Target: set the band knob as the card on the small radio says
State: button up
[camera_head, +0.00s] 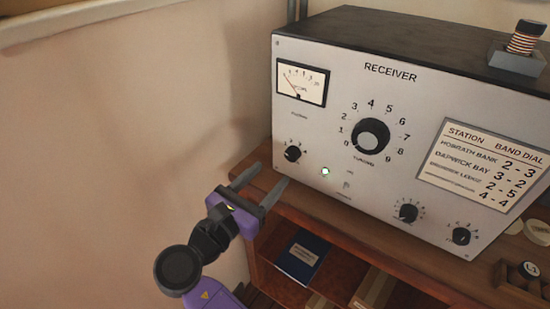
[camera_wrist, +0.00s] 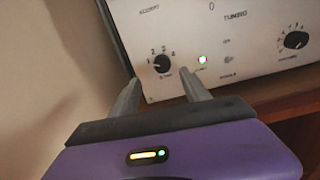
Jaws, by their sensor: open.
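The band knob (camera_head: 292,154) is a small black knob with a short number scale at the lower left of the grey receiver's (camera_head: 340,120) front. It also shows in the wrist view (camera_wrist: 162,64); I cannot tell its setting. A card (camera_head: 484,163) on the receiver's right side has STATION, BAND and DIAL headings, with rows such as "2 - 3", "3 - 2", "2 - 5" and "4 - 4". I see no separate small radio. My gripper (camera_head: 266,175) is open and empty, apart from the knob, at its lower left. In the wrist view the fingertips (camera_wrist: 158,78) straddle just below the knob.
A large tuning knob (camera_head: 370,138), a lit green lamp (camera_head: 325,171), a toggle switch (camera_head: 347,185) and two small knobs (camera_head: 408,212) (camera_head: 461,236) share the panel. The wooden shelf edge (camera_head: 340,225) runs below, with a blue booklet (camera_head: 303,255) underneath. Bare wall is left.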

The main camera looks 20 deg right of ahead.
aim_at(290, 158)
jog(key=shift+n, duration=0.3)
jog(key=shift+p+x, duration=0.45)
jog(key=shift+x, duration=3.45)
jog(key=shift+s+d+f, duration=0.1)
jog(key=shift+s+d, duration=0.05)
grip_shut()
